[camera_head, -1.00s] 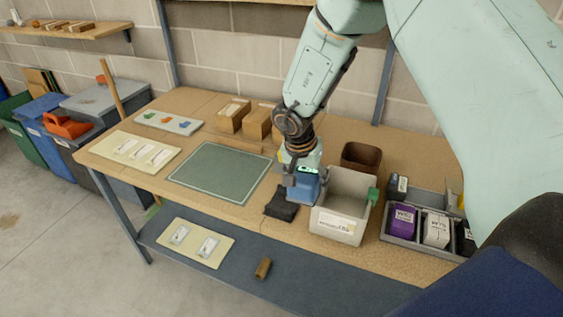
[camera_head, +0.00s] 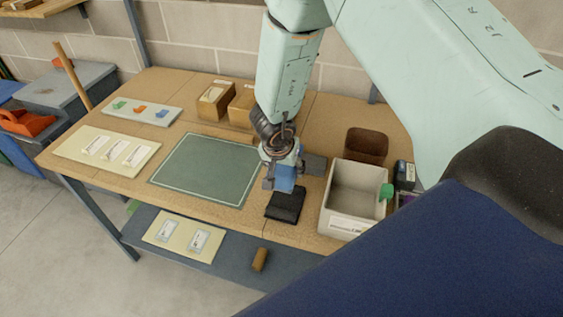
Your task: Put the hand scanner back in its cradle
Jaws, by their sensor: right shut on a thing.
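My right gripper (camera_head: 283,186) comes down from the top of the picture and is shut on a blue thing (camera_head: 285,177), which looks like the hand scanner. Its shape is partly hidden by the fingers and wrist. The black cradle (camera_head: 285,206) lies on the wooden bench, just in front of the gripper in the picture. The blue thing appears held above the bench, behind the cradle's far edge. I cannot tell its exact height or whether it touches the cradle. My left gripper is not in view.
A grey bin (camera_head: 350,224) with a green clip (camera_head: 386,191) stands right of the cradle, with a brown box (camera_head: 367,146) behind it. The green mat (camera_head: 205,170) to the left is bare. Cardboard boxes (camera_head: 214,100) stand at the back.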

